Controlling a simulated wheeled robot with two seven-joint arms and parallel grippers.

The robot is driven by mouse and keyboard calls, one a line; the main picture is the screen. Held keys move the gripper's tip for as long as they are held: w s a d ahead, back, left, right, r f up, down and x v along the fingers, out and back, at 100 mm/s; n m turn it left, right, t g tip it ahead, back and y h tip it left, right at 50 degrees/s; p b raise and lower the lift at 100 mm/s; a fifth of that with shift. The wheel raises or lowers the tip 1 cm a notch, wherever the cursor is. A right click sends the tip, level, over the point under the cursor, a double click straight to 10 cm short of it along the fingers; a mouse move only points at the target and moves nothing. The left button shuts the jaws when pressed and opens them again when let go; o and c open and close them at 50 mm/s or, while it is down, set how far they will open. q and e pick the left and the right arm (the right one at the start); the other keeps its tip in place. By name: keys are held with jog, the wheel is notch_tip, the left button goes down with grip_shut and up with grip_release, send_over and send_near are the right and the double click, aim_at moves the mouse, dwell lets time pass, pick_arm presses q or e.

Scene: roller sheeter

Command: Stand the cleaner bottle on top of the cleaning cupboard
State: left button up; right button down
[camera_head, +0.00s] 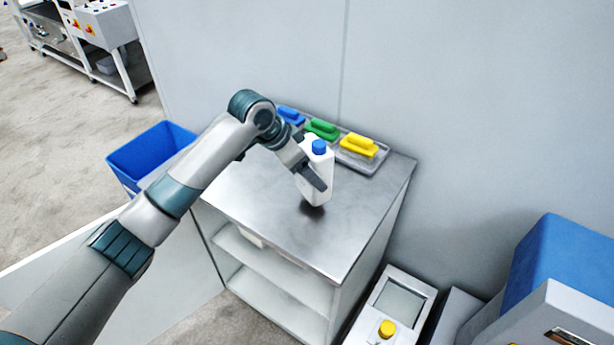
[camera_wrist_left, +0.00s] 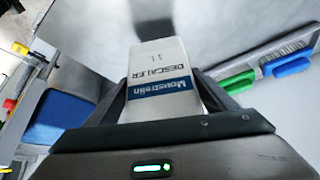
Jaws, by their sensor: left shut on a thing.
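The cleaner bottle (camera_head: 317,187) is white with a blue cap and stands upright at the cupboard top; I cannot tell whether its base touches the surface. A dark shadow lies right under it. My left gripper (camera_head: 312,178) is shut on the bottle's body from the left. In the left wrist view the bottle (camera_wrist_left: 160,75) shows a "DESCALER 1 L" label between the fingers of my left gripper (camera_wrist_left: 165,95). The cleaning cupboard (camera_head: 255,207) has a bare metal top and open white shelves below. My right gripper is not in view.
A tray (camera_head: 366,166) with blue, green (camera_head: 322,129) and yellow (camera_head: 359,146) brushes lies along the back of the top. A blue bin (camera_head: 150,152) stands left of the cupboard, a device with a screen (camera_head: 398,302) right of it. The front of the top is clear.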

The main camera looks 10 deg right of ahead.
pick_arm(q)
notch_tip(320, 180, down, 2)
jog(key=shift+f+p, duration=0.2)
jog(key=shift+p, duration=0.45)
jog(key=shift+f, duration=0.3)
jog(key=shift+f, duration=0.15)
jog(key=o, duration=1.9)
jog(key=shift+f, duration=0.1)
jog(key=shift+s, duration=0.1)
jog(key=shift+b+v, duration=1.7)
jog(key=shift+v, duration=4.4)
